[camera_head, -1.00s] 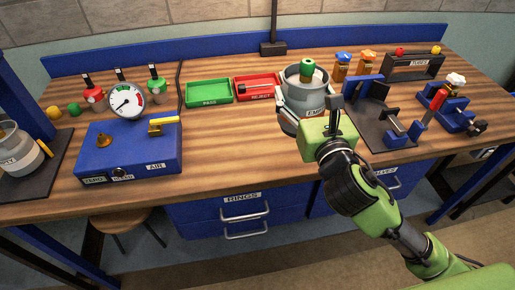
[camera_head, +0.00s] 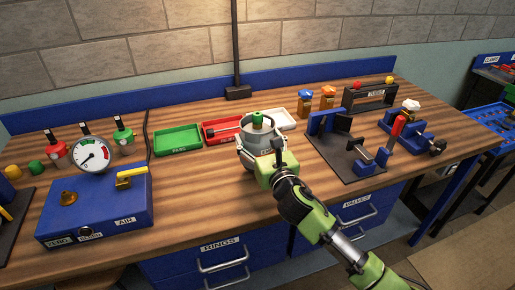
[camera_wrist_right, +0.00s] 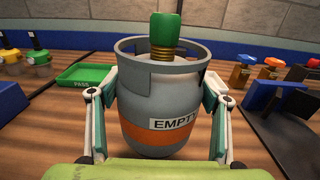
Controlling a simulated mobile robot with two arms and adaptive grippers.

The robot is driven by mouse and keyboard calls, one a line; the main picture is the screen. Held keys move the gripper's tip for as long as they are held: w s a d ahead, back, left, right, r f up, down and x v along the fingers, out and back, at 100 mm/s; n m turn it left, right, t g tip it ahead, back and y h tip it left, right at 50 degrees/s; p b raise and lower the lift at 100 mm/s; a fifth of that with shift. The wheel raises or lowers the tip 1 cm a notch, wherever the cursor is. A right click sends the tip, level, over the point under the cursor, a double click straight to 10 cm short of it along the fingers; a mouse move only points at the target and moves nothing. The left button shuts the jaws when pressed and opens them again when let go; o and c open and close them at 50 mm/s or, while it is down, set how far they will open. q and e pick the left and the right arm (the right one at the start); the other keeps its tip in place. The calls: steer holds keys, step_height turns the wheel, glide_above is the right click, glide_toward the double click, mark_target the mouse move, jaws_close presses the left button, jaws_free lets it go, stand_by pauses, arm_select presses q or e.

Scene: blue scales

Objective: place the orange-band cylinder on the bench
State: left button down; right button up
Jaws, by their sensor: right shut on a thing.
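The orange-band cylinder (camera_wrist_right: 155,112) is a grey gas bottle with a green valve cap, an orange band and an EMPTY label in the right wrist view. It stands upright over the middle of the wooden bench (camera_head: 200,205), and in the head view its grey body (camera_head: 246,152) shows behind my right gripper (camera_head: 262,158). My right gripper is shut on the cylinder, with one finger along each side. I cannot tell whether its base touches the bench top. My left gripper is not in view.
Green PASS (camera_head: 178,139), red (camera_head: 222,130) and white (camera_head: 283,119) trays lie behind the cylinder. A blue gauge box (camera_head: 95,208) stands at left. A dark plate with a blue fixture (camera_head: 345,150) stands at right. Bare wood lies between the gauge box and cylinder.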

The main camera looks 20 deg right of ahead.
steer(key=shift+w+f, duration=0.25)
steer(key=shift+w, duration=0.15)
steer(key=shift+f, duration=1.6)
steer(key=shift+f+b, duration=0.15)
steer(key=shift+b, duration=0.15)
steer(key=o, duration=1.7)
steer(key=shift+f, duration=0.1)
steer(key=shift+c, duration=0.2)
